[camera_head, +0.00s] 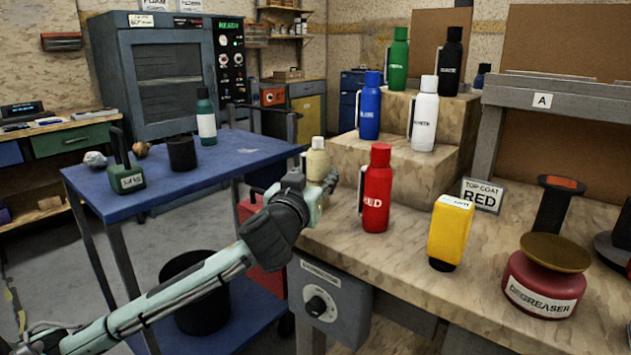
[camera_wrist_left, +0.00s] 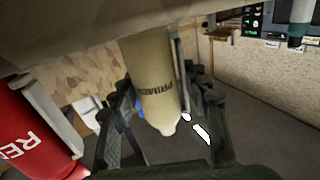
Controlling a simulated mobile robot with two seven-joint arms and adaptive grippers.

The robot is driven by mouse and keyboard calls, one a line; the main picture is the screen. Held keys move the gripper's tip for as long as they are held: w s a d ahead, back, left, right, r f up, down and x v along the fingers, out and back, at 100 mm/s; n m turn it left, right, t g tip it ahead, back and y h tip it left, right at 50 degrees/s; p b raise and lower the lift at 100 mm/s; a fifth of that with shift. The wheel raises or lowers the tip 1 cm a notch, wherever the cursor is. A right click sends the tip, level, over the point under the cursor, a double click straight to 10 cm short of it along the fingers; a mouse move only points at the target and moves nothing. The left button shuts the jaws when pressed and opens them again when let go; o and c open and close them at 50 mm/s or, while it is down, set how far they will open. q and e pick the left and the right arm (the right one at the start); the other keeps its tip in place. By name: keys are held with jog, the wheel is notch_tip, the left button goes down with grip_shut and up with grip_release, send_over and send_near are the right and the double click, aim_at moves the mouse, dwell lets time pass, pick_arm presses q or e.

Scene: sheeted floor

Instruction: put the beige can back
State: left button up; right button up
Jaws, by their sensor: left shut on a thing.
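The beige can (camera_head: 317,155), marked as primer, shows at the front left corner of the wooden bench in the head view. My left gripper (camera_head: 318,183) is shut around its body, and my arm hides the can's lower part. In the left wrist view the can (camera_wrist_left: 151,75) sits between the two dark fingers with its narrow end toward the camera's lower side. I cannot tell whether its base touches the bench. My right gripper is in neither view.
A red can (camera_head: 377,190) stands close to the right of the gripper, with a yellow container (camera_head: 450,231) beyond it. Blue (camera_head: 370,107), white (camera_head: 424,114), green (camera_head: 398,60) and black (camera_head: 451,62) cans stand on wooden steps (camera_head: 345,165). A blue table (camera_head: 225,160) is at left.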

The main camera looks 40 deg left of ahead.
pick_arm(q)
jog(key=shift+s+r, duration=0.1)
jog(key=shift+r, duration=0.05)
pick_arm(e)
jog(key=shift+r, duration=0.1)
pick_arm(q)
jog(key=shift+o, duration=1.4)
jog(key=shift+f, duration=0.25)
jog(key=o, duration=0.4)
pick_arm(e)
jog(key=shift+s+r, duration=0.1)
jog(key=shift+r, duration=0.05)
pick_arm(q)
jog(key=shift+o, duration=0.2)
jog(key=shift+r, duration=0.2)
